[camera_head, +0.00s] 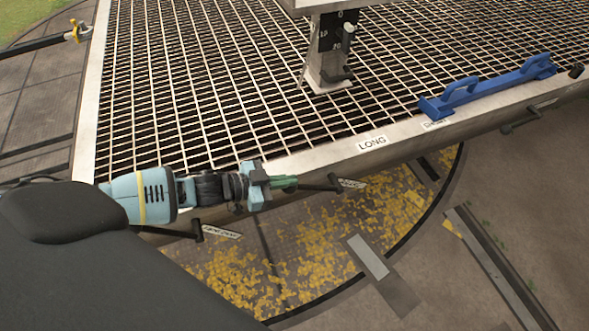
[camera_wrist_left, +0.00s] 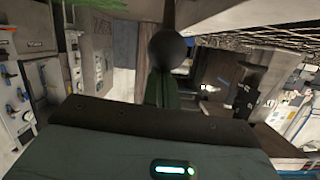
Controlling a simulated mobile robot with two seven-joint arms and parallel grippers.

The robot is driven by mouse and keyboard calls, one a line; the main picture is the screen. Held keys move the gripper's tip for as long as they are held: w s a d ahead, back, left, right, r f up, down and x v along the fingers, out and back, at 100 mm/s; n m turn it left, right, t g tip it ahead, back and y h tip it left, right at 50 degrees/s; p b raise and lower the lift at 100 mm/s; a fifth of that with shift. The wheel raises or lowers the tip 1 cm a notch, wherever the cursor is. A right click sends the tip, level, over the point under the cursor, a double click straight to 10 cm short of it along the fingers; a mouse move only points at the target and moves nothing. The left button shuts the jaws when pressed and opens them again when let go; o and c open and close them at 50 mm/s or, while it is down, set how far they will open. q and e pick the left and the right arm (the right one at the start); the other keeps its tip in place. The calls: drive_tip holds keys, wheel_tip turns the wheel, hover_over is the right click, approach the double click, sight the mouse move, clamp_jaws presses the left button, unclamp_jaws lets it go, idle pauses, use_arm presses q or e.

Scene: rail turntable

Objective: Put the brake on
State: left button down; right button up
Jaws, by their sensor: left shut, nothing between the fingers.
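My left gripper (camera_head: 285,182) is shut and empty, with its green fingertips at the side edge of the grated deck. A dark lever (camera_head: 318,187) with a small label plate (camera_head: 350,183) sticks out below the deck edge, right by the fingertips. I cannot tell whether they touch. In the left wrist view a round black knob (camera_wrist_left: 168,46) on a rod stands just beyond the shut fingers (camera_wrist_left: 160,88). Other similar levers are at the lower left (camera_head: 198,231) and far right (camera_head: 507,128). The small plates are too blurred to read, so I cannot tell which lever is the brake.
A blue bar (camera_head: 490,86) with handles lies on the deck rim (camera_head: 310,160), beside a "LONG" label (camera_head: 372,142). A post (camera_head: 328,65) with a marked scale stands on the grating. Below the edge is yellow-speckled ground (camera_head: 310,245) with open room.

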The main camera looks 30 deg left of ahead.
use_arm(q)
drive_tip(key=f, duration=0.1)
drive_tip(key=s+a+f, duration=0.1)
drive_tip(key=s+f, duration=0.1)
drive_tip(key=shift+a+f+b, duration=0.2)
drive_tip(key=shift+a+b, duration=0.05)
drive_tip(key=shift+b, duration=0.1)
use_arm(e)
drive_tip(key=shift+s+f, duration=0.2)
drive_tip(key=shift+f, duration=0.2)
drive_tip(key=shift+w, duration=0.45)
drive_tip(key=shift+r, duration=0.1)
